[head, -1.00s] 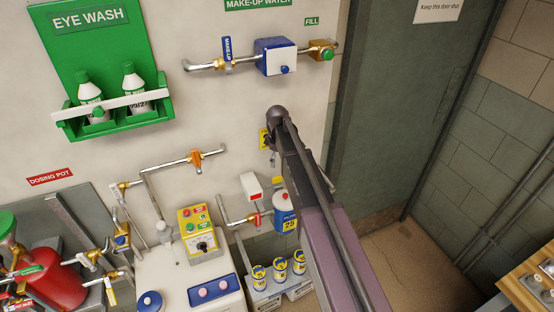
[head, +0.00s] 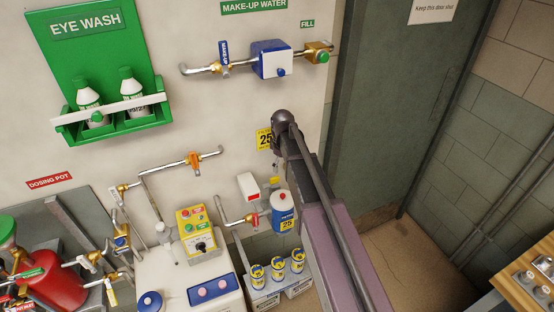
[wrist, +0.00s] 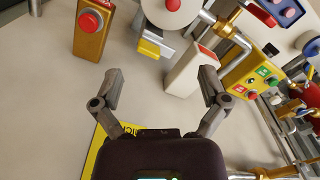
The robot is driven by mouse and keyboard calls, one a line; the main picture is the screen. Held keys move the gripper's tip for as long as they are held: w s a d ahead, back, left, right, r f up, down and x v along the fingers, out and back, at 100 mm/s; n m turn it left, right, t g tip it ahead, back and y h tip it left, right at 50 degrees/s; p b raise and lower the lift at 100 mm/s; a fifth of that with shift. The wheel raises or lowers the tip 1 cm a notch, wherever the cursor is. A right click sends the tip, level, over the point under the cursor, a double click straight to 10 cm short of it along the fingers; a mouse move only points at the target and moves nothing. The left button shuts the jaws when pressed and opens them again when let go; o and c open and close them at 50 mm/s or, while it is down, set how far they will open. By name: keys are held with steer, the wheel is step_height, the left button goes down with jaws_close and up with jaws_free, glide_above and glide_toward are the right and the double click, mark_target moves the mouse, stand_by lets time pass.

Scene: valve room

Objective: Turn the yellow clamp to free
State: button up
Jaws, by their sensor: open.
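The yellow clamp (wrist: 150,48) shows in the wrist view as a small yellow block on a grey metal part, beside a round white body (wrist: 175,12). A small yellow piece (head: 275,181) above the blue and white canister in the head view looks like the same clamp. My gripper (wrist: 160,80) is open and empty. Its two fingers are spread, and the clamp lies beyond the gap between their tips, apart from them. In the head view my arm hides the gripper.
A white box with a red top (wrist: 194,72) stands close to the right fingertip. A brass-coloured box with a red button (wrist: 90,27) is beyond the left finger. The yellow control panel (head: 198,229) and piping with an orange valve (head: 194,158) lie left of my arm.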

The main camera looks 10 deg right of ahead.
steer(key=s+d+f+m+b, duration=0.2)
steer(key=s+m, duration=0.1)
steer(key=s, duration=0.4)
steer(key=s+d+f+m+b, duration=0.3)
steer(key=s, duration=0.4)
steer(key=s+d+f+m+b, duration=0.2)
steer(key=s+f+m+b, duration=0.1)
steer(key=s, duration=0.4)
steer(key=shift+s+d+f+m, duration=0.15)
steer(key=shift+s+f+m, duration=0.05)
steer(key=shift+s+m, duration=0.25)
